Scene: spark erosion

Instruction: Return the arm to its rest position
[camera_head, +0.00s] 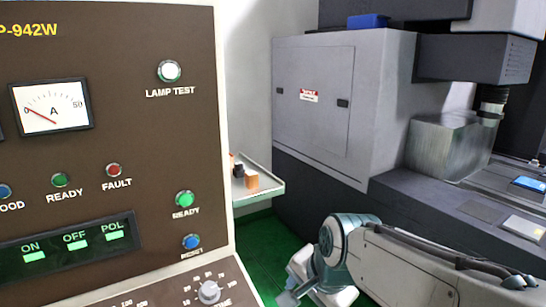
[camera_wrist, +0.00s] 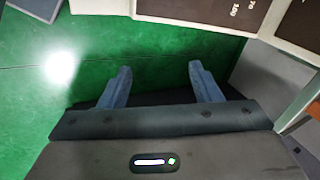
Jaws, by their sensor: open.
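My gripper (camera_wrist: 158,86) shows in the wrist view with its two blue-grey fingers spread apart. Nothing is between them, and the green floor (camera_wrist: 150,50) lies beyond. In the head view my arm (camera_head: 400,265) reaches in from the lower right, bent at a pale joint with a teal ring.
A brown control panel (camera_head: 130,140) with a meter, lamps and buttons fills the left. A grey machine cabinet (camera_head: 315,105) stands at the back right. A small tray (camera_head: 270,190) holding orange and dark blocks lies between them. Green floor (camera_head: 268,245) shows below the tray.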

